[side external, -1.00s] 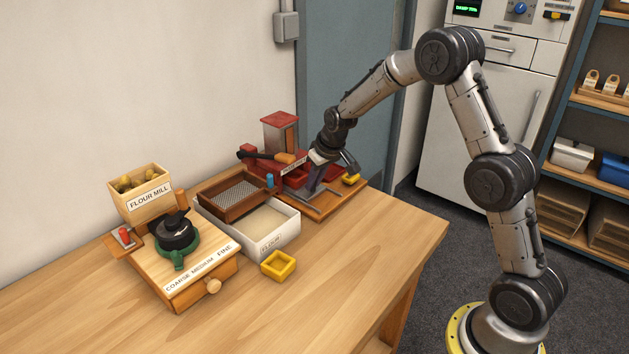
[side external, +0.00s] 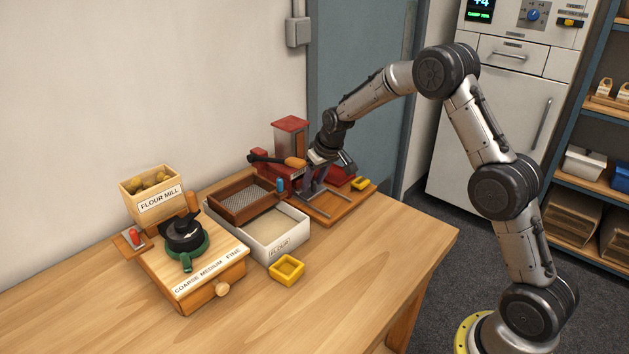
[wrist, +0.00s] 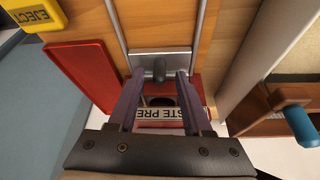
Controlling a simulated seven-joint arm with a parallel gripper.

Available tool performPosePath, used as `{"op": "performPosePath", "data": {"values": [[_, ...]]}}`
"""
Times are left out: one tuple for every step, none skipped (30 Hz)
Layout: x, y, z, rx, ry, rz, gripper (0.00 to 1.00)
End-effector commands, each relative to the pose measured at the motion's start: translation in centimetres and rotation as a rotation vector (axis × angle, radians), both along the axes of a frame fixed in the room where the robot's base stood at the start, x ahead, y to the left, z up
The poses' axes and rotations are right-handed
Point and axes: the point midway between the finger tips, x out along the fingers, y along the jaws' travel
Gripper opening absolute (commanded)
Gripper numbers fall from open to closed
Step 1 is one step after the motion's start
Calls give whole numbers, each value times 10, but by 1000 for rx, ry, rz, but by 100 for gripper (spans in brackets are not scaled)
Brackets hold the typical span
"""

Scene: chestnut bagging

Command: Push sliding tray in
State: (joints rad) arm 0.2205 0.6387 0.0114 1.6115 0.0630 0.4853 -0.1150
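The sliding tray (wrist: 147,60) is a grey metal plate with a rounded knob (wrist: 159,70), seen in the wrist view between two metal rails. It lies close to the red paste press (side external: 288,128), whose label and part of a dark round opening show between my fingers. My gripper (wrist: 159,76) is open, its two purple-grey fingers apart, with the knob at the gap between the tips. Contact cannot be made out. In the side view my gripper (side external: 312,190) is low over the press board, and it mostly hides the tray.
A yellow EJECT block (wrist: 36,14) and a red plate (wrist: 85,80) lie beside the rails. A sieve box (side external: 238,204) with a blue knob rests on the white flour bin (side external: 297,232). The flour mill (side external: 205,262) and a yellow square mould (side external: 287,270) stand nearer. The front table is clear.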

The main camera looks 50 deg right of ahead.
Motion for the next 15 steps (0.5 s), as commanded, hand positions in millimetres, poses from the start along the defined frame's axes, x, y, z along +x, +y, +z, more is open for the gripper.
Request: {"op": "performPosePath", "data": {"values": [[0,0,0,0,1,0,50],[-1,0,0,0,1,0,50],[-1,0,0,0,2,0,50],[-1,0,0,0,2,0,50],[-1,0,0,0,2,0,50],[-1,0,2,0,2,0,50],[-2,0,3,0,1,0,50],[-3,0,5,0,1,0,50],[-4,0,9,-1,0,0,50],[-6,0,13,-1,-1,0,50],[-7,1,17,0,0,0,50],[-10,1,24,-1,-1,0,50],[-12,1,30,-1,-2,0,50],[-14,2,35,-1,-2,0,50],[-18,2,44,-1,-3,0,50]]}}
